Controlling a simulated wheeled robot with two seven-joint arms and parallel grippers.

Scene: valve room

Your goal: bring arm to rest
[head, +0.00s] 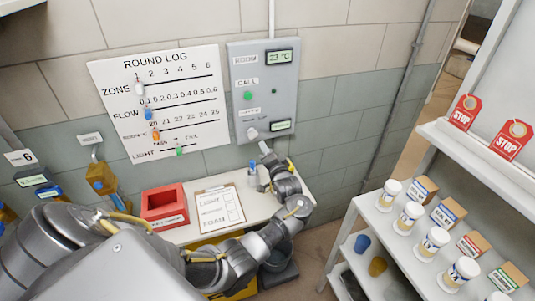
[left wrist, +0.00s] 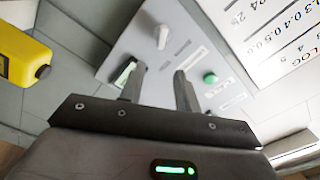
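My left arm reaches in from the left of the head view and bends up over the small white table. My left gripper (head: 265,153) is in front of the lower part of the grey wall panel (head: 262,105). In the left wrist view its two fingers (left wrist: 160,80) stand apart with nothing between them, so it is open and empty. That view also shows the panel (left wrist: 180,65), with a white knob (left wrist: 162,37) and a green button (left wrist: 210,78) beyond the fingertips. I cannot tell whether the fingers touch the panel. My right gripper is not in view.
A red box (head: 164,207) and a clipboard (head: 219,207) lie on the white table (head: 180,236). A round log board (head: 162,100) hangs left of the panel. At right, a shelf (head: 398,238) holds several white jars and small boxes. Red STOP tags (head: 511,138) are above.

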